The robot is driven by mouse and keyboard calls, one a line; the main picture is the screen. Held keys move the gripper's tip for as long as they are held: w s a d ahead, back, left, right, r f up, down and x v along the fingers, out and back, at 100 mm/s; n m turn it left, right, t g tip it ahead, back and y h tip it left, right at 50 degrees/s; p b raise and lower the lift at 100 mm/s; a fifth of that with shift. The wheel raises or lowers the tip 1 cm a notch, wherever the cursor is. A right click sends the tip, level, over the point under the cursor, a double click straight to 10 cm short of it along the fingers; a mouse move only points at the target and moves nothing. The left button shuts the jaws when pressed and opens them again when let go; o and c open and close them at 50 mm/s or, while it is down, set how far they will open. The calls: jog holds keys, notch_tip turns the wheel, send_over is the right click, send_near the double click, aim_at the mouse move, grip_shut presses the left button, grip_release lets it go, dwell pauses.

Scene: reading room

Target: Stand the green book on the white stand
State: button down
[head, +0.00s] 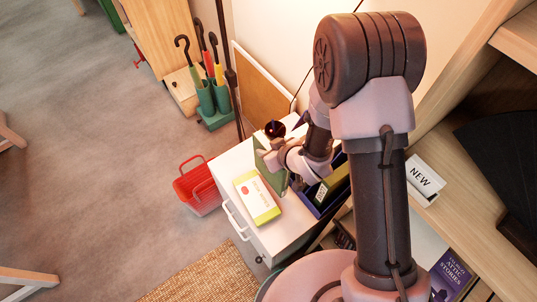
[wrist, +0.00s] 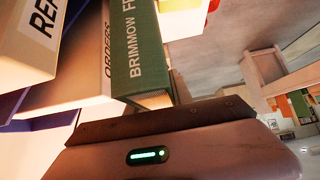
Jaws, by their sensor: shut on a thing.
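The green book (head: 265,163) is upright above the white cabinet top in the head view, seen partly edge-on. In the wrist view the green book (wrist: 136,55) shows its spine with white lettering, close against my dark jaw (wrist: 155,121). My gripper (head: 277,160) is shut on the green book. The white cabinet (head: 292,236) with drawer handles is below it. I cannot pick out a separate white stand; the arm hides part of the cabinet top. Whether the book's lower edge touches the top is unclear.
A white and yellow box-like item (head: 257,198) lies at the cabinet's front left. A blue holder (head: 325,207) with a labelled item is at the right. A dark round object (head: 274,129) is at the back. A red basket (head: 198,187) stands on the floor, left.

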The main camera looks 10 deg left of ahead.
jog(key=shift+w, duration=0.35)
jog(key=shift+f+b, duration=0.95)
jog(key=shift+f, duration=0.8)
jog(key=shift+f, duration=0.2)
jog(key=c, duration=1.1)
grip_release()
